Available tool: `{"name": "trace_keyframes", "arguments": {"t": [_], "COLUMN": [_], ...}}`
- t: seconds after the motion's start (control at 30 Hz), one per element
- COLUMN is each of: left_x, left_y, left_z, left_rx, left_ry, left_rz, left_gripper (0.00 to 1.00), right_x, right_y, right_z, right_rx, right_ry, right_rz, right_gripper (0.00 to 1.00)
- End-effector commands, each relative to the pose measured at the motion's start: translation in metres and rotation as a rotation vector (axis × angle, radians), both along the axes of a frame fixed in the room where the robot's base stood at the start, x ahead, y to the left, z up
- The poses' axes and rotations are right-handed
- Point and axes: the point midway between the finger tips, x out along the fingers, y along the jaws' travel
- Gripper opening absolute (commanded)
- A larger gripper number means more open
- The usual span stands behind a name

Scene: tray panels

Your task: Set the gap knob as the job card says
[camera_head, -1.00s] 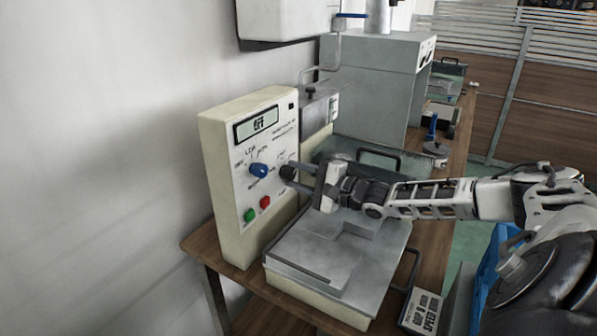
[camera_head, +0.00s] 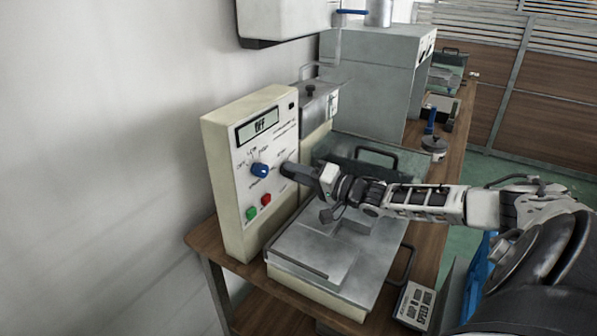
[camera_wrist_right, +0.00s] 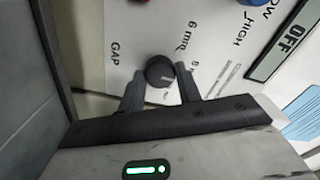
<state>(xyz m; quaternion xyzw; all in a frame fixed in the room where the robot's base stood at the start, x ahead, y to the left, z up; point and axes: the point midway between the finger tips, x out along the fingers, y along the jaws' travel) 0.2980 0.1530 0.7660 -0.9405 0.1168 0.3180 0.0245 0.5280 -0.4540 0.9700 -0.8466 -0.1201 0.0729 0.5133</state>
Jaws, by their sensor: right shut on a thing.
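The cream control panel (camera_head: 225,200) stands at the left, its display (camera_head: 257,126) reading OFF. My right gripper (camera_head: 287,169) is at the panel's right side and covers the gap knob in the head view. In the right wrist view, my right gripper (camera_wrist_right: 160,84) is shut on the dark gap knob (camera_wrist_right: 158,68), one finger on each side. The knob's pale mark points roughly right in that view, near a partly hidden "9" label; "6 mm" and "GAP" also show. The job card (camera_head: 415,305) lies at the lower right with GAP and SPEED lines, small to read. My left gripper is out of view.
A blue knob (camera_head: 259,170), a green button (camera_head: 251,213) and a red button (camera_head: 266,200) are beside my right gripper on the panel. A grey-topped machine bed (camera_head: 310,262) lies below my arm. A larger grey machine (camera_head: 365,85) stands behind.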

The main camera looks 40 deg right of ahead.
Motion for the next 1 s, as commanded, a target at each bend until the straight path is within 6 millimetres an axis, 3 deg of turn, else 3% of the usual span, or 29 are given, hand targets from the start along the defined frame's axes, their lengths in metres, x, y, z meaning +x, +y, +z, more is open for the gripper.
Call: {"name": "trace_keyframes", "arguments": {"t": [0.6, 0.63, 0.7, 1.0], "left_x": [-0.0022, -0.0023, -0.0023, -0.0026], "left_y": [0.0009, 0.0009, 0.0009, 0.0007], "left_z": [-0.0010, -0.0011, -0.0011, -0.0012], "left_rx": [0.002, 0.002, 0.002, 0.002], "left_ry": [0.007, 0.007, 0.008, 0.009], "left_rz": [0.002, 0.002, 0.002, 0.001], "left_gripper": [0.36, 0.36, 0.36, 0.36], "right_x": [-0.0002, -0.0001, -0.0001, -0.0008], "right_y": [-0.0002, -0.0002, -0.0002, -0.0004], "right_z": [-0.0006, -0.0006, -0.0006, -0.0004], "right_rx": [-0.043, -0.042, -0.042, -0.042], "right_ry": [-0.011, -0.011, -0.011, -0.011], "right_rz": [0.000, 0.000, 0.000, 0.000], "right_gripper": [0.11, 0.36, 0.56, 0.56]}}
